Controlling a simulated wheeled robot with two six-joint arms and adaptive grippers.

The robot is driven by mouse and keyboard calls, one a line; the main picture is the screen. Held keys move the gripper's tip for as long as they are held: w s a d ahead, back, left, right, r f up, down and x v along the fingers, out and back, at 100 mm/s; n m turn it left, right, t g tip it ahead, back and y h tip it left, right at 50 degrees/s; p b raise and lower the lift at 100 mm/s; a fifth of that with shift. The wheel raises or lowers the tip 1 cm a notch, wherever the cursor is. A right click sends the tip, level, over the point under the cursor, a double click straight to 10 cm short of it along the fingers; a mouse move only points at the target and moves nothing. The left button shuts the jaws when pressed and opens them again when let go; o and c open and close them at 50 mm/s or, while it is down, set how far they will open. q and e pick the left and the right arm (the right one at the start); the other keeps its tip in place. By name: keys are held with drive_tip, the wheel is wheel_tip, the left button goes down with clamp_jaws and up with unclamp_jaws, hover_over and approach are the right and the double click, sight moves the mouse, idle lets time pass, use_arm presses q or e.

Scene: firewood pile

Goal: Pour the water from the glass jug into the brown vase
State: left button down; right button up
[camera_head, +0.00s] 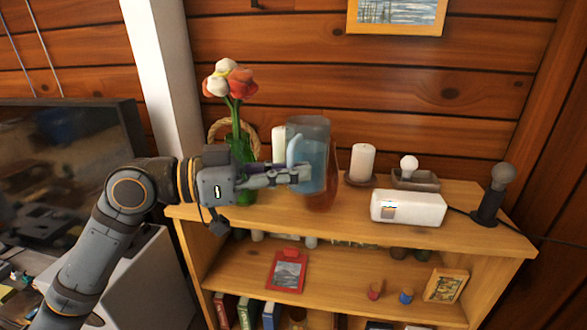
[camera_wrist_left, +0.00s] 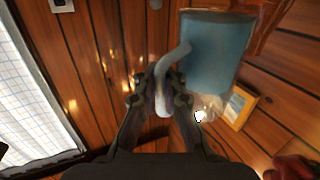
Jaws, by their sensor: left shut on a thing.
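The glass jug (camera_head: 310,140), with bluish water in it, stands close to upright above the shelf top. My left gripper (camera_head: 304,174) is shut on its pale handle (camera_head: 294,150). In the left wrist view the fingers (camera_wrist_left: 162,97) close around the handle, and the jug's blue body (camera_wrist_left: 216,55) is just right of them. The brown vase (camera_head: 324,198) is reddish-brown and see-through, and stands on the shelf top right behind the jug. The jug covers much of it, so I cannot tell the gap between them. My right gripper is not in view.
A green vase with flowers (camera_head: 231,82) stands left of the jug, close to my left gripper. A white candle (camera_head: 362,162), a white box (camera_head: 408,208) and a dark lamp (camera_head: 493,195) are to the right on the wooden shelf (camera_head: 460,245). The wooden wall is behind.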

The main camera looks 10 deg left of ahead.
use_arm(q)
drive_tip(key=shift+w+d+r+n+g+y+p, duration=0.1)
drive_tip(key=shift+w+r+n+g+y+p, duration=0.45)
drive_tip(key=shift+p, duration=1.45)
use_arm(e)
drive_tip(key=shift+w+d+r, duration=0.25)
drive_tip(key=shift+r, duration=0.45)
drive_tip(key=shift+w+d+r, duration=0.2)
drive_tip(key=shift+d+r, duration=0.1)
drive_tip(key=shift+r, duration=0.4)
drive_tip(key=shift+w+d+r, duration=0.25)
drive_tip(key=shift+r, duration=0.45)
